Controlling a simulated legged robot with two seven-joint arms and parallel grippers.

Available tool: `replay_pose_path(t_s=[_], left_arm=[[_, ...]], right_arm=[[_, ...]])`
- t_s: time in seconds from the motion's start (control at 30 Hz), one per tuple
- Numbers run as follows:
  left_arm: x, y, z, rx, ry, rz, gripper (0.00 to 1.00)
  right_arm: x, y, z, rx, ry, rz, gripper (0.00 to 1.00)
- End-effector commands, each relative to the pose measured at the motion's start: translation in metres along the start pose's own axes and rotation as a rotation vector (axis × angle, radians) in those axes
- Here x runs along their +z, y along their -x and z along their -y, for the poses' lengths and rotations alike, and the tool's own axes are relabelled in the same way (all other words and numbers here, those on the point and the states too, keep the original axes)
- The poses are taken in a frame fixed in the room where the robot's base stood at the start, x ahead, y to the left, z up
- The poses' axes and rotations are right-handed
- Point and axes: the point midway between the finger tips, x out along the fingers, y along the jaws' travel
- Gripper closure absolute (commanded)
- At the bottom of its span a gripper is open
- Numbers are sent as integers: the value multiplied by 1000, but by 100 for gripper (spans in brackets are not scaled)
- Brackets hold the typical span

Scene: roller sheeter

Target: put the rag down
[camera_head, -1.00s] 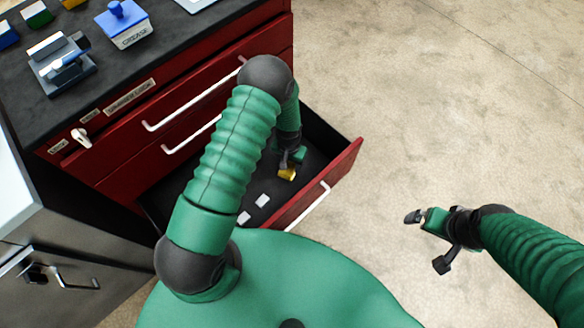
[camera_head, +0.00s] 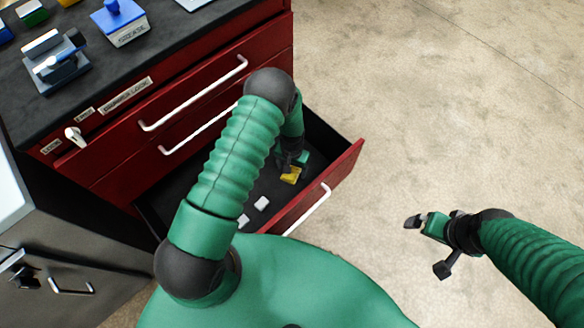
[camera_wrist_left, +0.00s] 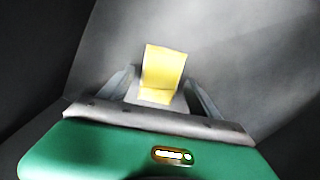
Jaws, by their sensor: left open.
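The yellow rag (camera_head: 291,175) is inside the open bottom drawer of the red cabinet, at my left gripper (camera_head: 288,165). In the left wrist view the rag (camera_wrist_left: 163,68) shows as a folded yellow piece between the two spread fingers of my left gripper (camera_wrist_left: 162,88), with gaps to both sides. I cannot tell whether all of it rests on the drawer floor. My left forearm hides part of the drawer. My right gripper (camera_head: 427,247) is open and empty over the bare floor at the right.
The drawer (camera_head: 328,187) has a raised red front with a white handle. Small white pieces (camera_head: 261,203) lie in it. Closed drawers are above it. The dark cabinet top (camera_head: 88,92) holds several tools and boxes. A grey cabinet (camera_head: 75,245) stands at the lower left.

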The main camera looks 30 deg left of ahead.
Motion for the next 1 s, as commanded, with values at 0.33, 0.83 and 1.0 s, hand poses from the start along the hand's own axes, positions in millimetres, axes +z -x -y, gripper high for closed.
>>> replay_pose_path(t_s=[0.33,0.83,1.0], left_arm=[[-1,51,0,0,-1,-4,29],[1,154,-4,2,-3,-26,29],[34,255,-16,8,-22,-114,29]], right_arm=[[-5,22,0,0,0,0,1],[-10,44,0,0,0,0,1],[-10,43,0,0,0,0,1]])
